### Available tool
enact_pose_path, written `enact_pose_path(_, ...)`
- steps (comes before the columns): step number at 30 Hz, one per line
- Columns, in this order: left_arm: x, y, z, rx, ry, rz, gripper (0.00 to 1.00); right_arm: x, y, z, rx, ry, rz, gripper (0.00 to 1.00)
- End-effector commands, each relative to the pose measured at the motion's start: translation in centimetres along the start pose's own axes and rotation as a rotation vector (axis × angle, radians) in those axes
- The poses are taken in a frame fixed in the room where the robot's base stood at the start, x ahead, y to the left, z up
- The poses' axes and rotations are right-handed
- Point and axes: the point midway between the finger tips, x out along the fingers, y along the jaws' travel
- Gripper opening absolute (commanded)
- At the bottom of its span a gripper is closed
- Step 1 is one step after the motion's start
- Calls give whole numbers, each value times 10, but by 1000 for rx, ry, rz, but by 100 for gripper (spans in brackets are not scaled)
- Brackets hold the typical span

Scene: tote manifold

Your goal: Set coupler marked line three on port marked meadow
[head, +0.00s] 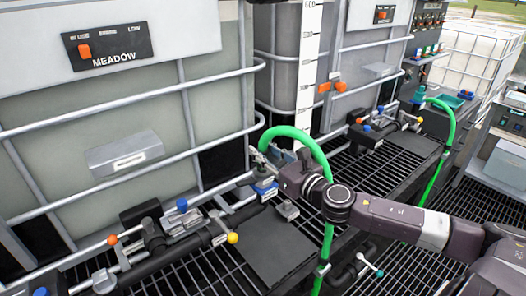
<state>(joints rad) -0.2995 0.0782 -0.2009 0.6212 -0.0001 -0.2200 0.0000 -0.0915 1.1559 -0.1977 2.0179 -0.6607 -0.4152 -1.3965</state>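The tote with the black MEADOW plate (107,47) fills the left of the head view. A pipe and valve assembly (165,232) runs along its foot. My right gripper (264,168) is right of that tote's lower corner. It is closed around the coupler (262,158) at the end of a green hose (322,160). No line marking is readable on the coupler. My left gripper is not in view.
A second tote (280,60) with a scale strip (309,70) stands behind. Another green hose (447,125) hangs at the right, near a control panel (430,20). Dark floor grating (215,270) lies in front. A small teal-handled valve (370,265) is below my arm.

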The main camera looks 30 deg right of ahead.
Motion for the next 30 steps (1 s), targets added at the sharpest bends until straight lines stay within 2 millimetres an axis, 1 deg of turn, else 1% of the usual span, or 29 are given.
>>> enact_pose_path(1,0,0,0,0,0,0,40,0,0,0,0,0,0,34)
enact_pose_path(3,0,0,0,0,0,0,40,0,0,0,0,0,0,39)
enact_pose_path(14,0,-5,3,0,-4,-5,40,-3,0,-3,1,5,0,39)
enact_pose_path(20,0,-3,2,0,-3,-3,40,-15,0,-4,1,7,-1,39)
enact_pose_path(30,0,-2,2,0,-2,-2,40,-42,1,-4,4,6,1,39)
